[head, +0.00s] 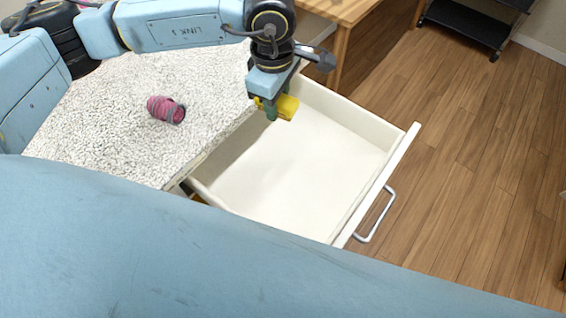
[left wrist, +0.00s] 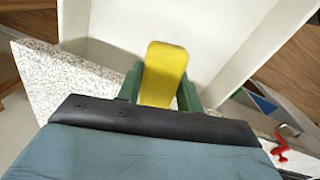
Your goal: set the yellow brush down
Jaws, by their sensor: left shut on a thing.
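The yellow brush (head: 286,106) is in my left gripper (head: 271,108), over the far left corner of an open drawer. In the left wrist view the brush (left wrist: 164,72) stands out between the two green fingers of the gripper (left wrist: 160,92), which are shut on it. The drawer's pale inside lies beyond the brush. I cannot tell how far the brush is above the drawer's floor. My right gripper is not in view.
The white drawer (head: 366,186) is open and looks empty, with a metal handle (head: 376,215) on its front. A pink rolled item (head: 165,109) lies on the speckled countertop (head: 120,150). A wooden table (head: 343,12) stands behind the drawer. The floor to the right is clear.

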